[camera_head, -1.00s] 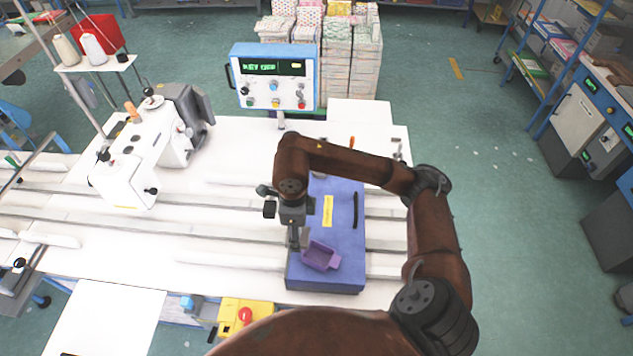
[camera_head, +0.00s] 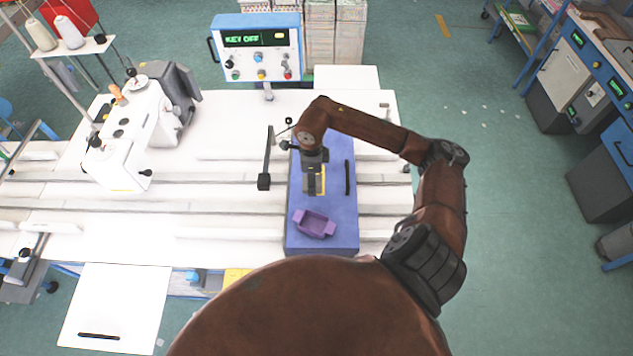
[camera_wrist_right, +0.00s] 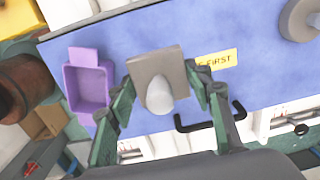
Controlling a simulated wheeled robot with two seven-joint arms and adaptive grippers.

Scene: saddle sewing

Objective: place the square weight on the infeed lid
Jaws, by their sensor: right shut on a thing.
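The square weight (camera_wrist_right: 152,68) is a grey square block with a pale rounded knob. In the right wrist view my right gripper (camera_wrist_right: 160,95) is shut on it, with a finger on either side of the knob. In the head view my right gripper (camera_head: 314,188) is over the middle of the blue infeed lid (camera_head: 322,215), by its yellow label; the weight is hard to make out there. The wrist view shows the lid (camera_wrist_right: 222,35) beneath the weight; I cannot tell whether they touch. My left gripper is not in view.
An empty-looking purple tray (camera_head: 314,224) sits on the lid's near end. A black handle (camera_head: 347,177) lies along the lid's right side. A black lever (camera_head: 266,160) stands left of the lid. A round grey object (camera_wrist_right: 300,18) shows in the wrist view. A control box (camera_head: 257,50) stands behind.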

